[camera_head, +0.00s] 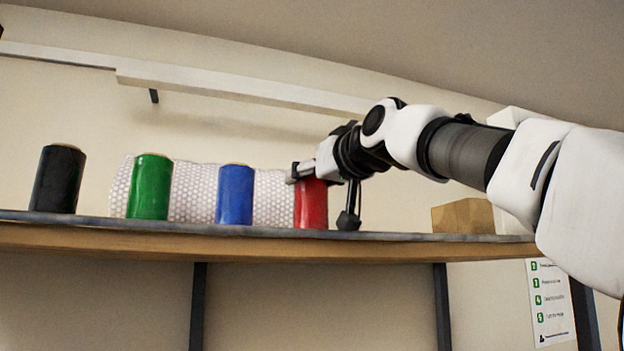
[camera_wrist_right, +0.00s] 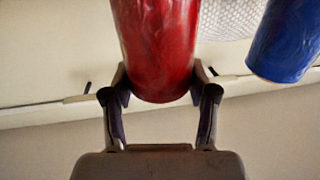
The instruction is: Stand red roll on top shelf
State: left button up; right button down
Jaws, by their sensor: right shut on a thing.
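The red roll (camera_head: 312,206) stands upright on the top shelf (camera_head: 400,238), at the right end of a row of rolls. My right gripper (camera_head: 318,178) comes in from the right and is shut on the upper part of the red roll. In the right wrist view the red roll (camera_wrist_right: 158,50) is between the two fingers of my right gripper (camera_wrist_right: 160,88). The roll's base looks level with the shelf surface; whether it bears fully on it I cannot tell. My left gripper is not in view.
A blue roll (camera_head: 235,195), a green roll (camera_head: 150,187) and a black roll (camera_head: 59,180) stand to the left. A bubble-wrap roll (camera_head: 193,193) lies behind them. A cardboard box (camera_head: 463,217) sits to the right, with bare shelf before it.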

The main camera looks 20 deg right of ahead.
jog(key=shift+c, duration=1.6)
grip_release()
jog(key=shift+d, duration=0.1)
jog(key=shift+s, duration=0.2)
jog(key=s+b, duration=0.1)
jog(key=b, duration=0.1)
jog(key=s+b, duration=0.2)
jog(key=s+d+f+b, duration=0.1)
jog(key=s+b, duration=0.1)
jog(key=b, duration=0.1)
jog(key=shift+s, duration=0.2)
jog(key=s+d+r+b, duration=0.1)
jog(key=s+b, duration=0.1)
jog(key=s, duration=0.4)
jog(key=shift+d+b, duration=0.15)
jog(key=shift+b, duration=0.15)
jog(key=shift+s, duration=0.1)
